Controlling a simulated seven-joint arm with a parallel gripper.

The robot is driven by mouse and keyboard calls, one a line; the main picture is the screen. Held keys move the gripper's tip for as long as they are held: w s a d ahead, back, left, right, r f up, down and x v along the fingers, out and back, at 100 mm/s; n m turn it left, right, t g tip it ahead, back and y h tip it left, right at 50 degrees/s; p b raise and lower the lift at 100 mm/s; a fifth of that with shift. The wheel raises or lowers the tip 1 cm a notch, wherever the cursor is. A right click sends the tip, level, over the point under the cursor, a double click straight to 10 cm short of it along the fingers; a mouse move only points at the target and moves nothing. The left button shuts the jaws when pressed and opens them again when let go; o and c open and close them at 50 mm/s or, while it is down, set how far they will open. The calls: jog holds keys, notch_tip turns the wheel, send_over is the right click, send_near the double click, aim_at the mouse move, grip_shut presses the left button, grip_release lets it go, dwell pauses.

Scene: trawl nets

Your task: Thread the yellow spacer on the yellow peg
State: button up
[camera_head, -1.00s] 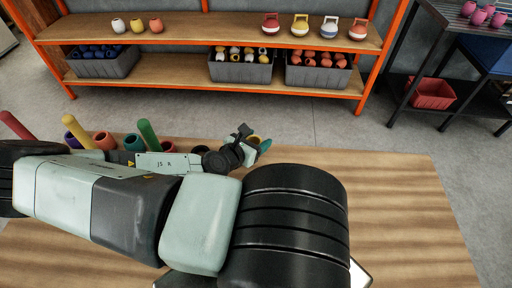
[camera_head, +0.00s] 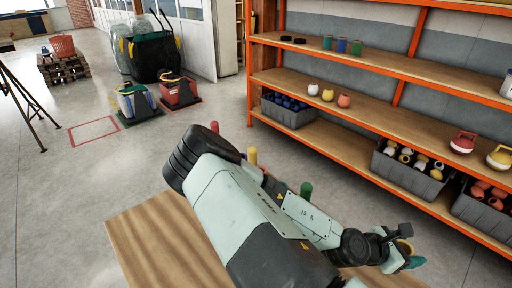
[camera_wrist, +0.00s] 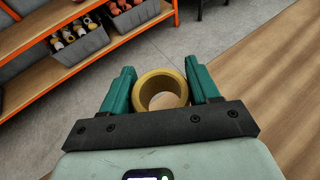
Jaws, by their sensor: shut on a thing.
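The yellow spacer (camera_wrist: 141,88), a thick short ring, is between the two teal fingers of my gripper (camera_wrist: 158,70) in the wrist view, its hole facing the camera. In the head view my gripper (camera_head: 408,256) is at the lower right, with a bit of the yellow spacer (camera_head: 403,245) showing. The yellow peg (camera_head: 252,156) stands behind my arm, well to the left of my gripper; only its upper part shows. The spacer is apart from it.
A red peg (camera_head: 214,127) and a green peg (camera_head: 306,190) also stand behind my arm, their lower parts hidden. Bare wooden tabletop (camera_head: 160,240) shows at the lower left. An orange-framed shelf (camera_head: 345,125) with bins stands beyond the table.

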dwell(0.3)
jog(key=w+a+r+n+t+y, duration=0.4)
jog(key=w+a+r+n+t, duration=0.4)
jog(key=w, duration=0.6)
jog(key=w+a+r+n+y, duration=0.1)
jog(key=w+a+r, duration=0.2)
jog(key=r, duration=0.4)
jog(key=w+a+r+n+t+y, duration=0.1)
jog(key=w+a+r+y, duration=0.15)
jog(key=r, duration=0.45)
jog(key=w+a+r+n+y, duration=0.1)
jog(key=w+a+r, duration=0.25)
jog(key=r, duration=0.25)
jog(key=s+a+f+m+g+h, duration=0.1)
jog(key=a+m+h, duration=0.1)
jog(key=a, duration=0.4)
jog(key=s+a+f+m+g+h, duration=0.1)
jog(key=s+a+m+g+h, duration=0.1)
jog(key=a, duration=0.5)
jog(key=s+a+f+m+g+h, duration=0.1)
jog(key=a+m+h, duration=0.1)
jog(key=a, duration=0.5)
jog(key=shift+s+a+f+m+g+h, duration=0.15)
jog(key=shift+s+a+m+g+h, duration=0.15)
jog(key=shift+m, duration=0.2)
notch_tip(320, 180, down, 8)
jog(key=shift+f, duration=0.25)
jog(key=shift+d, duration=0.1)
